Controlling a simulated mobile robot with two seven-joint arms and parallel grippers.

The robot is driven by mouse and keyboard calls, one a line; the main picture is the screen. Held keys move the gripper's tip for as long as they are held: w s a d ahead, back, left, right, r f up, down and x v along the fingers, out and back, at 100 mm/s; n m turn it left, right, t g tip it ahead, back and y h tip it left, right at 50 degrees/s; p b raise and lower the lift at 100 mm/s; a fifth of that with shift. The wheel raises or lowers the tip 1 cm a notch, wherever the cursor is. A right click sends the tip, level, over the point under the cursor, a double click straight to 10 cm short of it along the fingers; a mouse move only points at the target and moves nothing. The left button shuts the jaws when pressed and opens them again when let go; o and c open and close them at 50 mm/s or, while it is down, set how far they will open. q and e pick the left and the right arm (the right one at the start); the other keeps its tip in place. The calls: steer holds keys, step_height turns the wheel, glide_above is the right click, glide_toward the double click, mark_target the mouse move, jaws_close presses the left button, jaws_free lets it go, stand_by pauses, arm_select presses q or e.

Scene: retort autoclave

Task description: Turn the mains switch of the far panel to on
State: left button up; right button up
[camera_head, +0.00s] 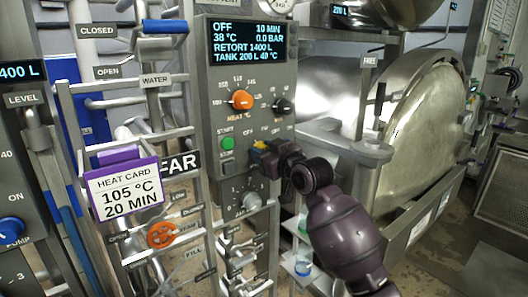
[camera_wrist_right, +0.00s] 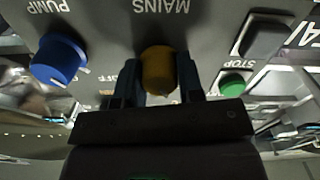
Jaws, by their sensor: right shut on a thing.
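The far panel (camera_head: 210,115) is grey and carries a FAR label on its left. Its display (camera_head: 248,43) reads OFF, 10 MIN, 38 °C, 0.0 BAR. The mains switch (camera_head: 259,145) is a yellow knob low on the panel, right of the green start button (camera_head: 227,143). My right gripper (camera_head: 266,149) is at this knob, reaching in from the lower right. In the upside-down right wrist view the yellow mains switch (camera_wrist_right: 158,69) sits between the two fingers of my right gripper (camera_wrist_right: 157,80), which is shut on it. Its pointer position is hidden. My left gripper is not in view.
Pipe racks and a purple heat card (camera_head: 126,188) stand left; a large steel vessel (camera_head: 425,125) stands right.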

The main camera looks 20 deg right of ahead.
steer(key=m, duration=0.5)
steer(key=shift+m, duration=0.3)
steer(key=m, duration=0.5)
steer(key=shift+m, duration=0.4)
steer(key=o, duration=0.9)
steer(key=b+v, duration=0.1)
steer(key=v, duration=1)
steer(key=shift+b, duration=0.35)
steer(key=shift+r, duration=0.1)
